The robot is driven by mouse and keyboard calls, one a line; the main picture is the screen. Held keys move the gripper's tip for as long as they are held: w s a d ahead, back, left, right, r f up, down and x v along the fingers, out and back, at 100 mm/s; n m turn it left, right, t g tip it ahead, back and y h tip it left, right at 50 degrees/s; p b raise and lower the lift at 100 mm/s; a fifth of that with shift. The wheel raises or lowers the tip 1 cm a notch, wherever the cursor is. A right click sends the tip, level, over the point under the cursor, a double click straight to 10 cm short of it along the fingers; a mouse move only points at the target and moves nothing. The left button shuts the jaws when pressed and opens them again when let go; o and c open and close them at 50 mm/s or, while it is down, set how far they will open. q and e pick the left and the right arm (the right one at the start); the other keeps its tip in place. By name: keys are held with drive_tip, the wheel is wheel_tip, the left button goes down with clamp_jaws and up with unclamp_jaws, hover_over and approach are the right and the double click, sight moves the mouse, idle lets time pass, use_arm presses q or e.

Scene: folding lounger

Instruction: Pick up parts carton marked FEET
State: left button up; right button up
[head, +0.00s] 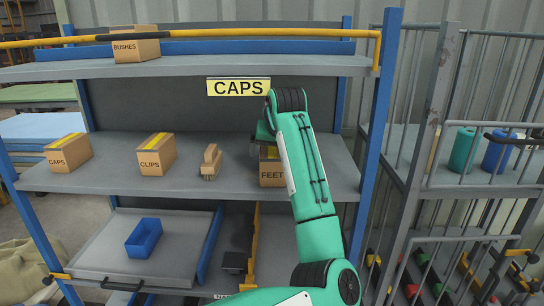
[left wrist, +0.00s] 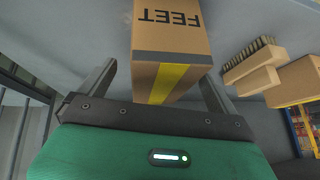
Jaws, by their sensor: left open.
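The parts carton marked FEET (head: 271,177) is a brown box on the middle shelf (head: 225,190), below the CAPS sign. My arm hides its right side in the head view. My left gripper (head: 265,135) is above and at the carton, mostly hidden by my own green arm. In the left wrist view the carton (left wrist: 170,38) shows its FEET label upside down and a yellow tape strip. The open fingers of my left gripper (left wrist: 158,75) stand on either side of it, with visible gaps. My right gripper is not in view.
A brush (head: 210,162) stands just left of the FEET carton. Cartons marked CLIPS (head: 156,157) and CAPS (head: 69,155) are further left. The upper shelf (head: 230,66) is overhead, with a BUSHES carton (head: 136,46). A blue bin (head: 143,238) sits below. A barred cage (head: 440,120) stands right.

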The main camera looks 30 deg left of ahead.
use_arm(q)
drive_tip(key=shift+p+x, duration=0.5)
drive_tip(key=shift+x, duration=0.85)
drive_tip(key=c, duration=1.5)
drive_tip(key=shift+o, duration=0.2)
drive_tip(key=shift+r, duration=0.1)
drive_tip(key=shift+w+a+r, duration=0.1)
drive_tip(key=shift+w+r, duration=0.05)
